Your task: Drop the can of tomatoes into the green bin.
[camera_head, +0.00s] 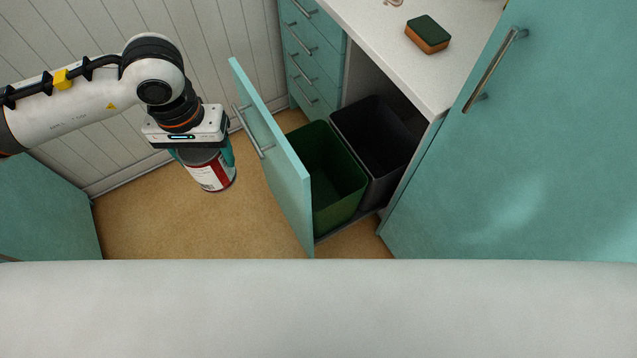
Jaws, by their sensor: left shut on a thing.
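The can of tomatoes (211,175) has a red and white label and a metal rim. My left gripper (203,157) is shut on it and holds it upright above the tan floor, to the left of the open pull-out door. The gripper body hides the can's top. The green bin (332,182) stands open in the pulled-out unit, behind the teal door front (275,160) as seen from the can. Its visible inside looks empty. My right gripper is not in view.
A black bin (378,135) stands right of the green one. A white counter (390,48) with a green and orange sponge (428,34) is above it. A tall teal cabinet (530,140) is at the right, drawers (313,50) at the back. The floor (150,222) is clear.

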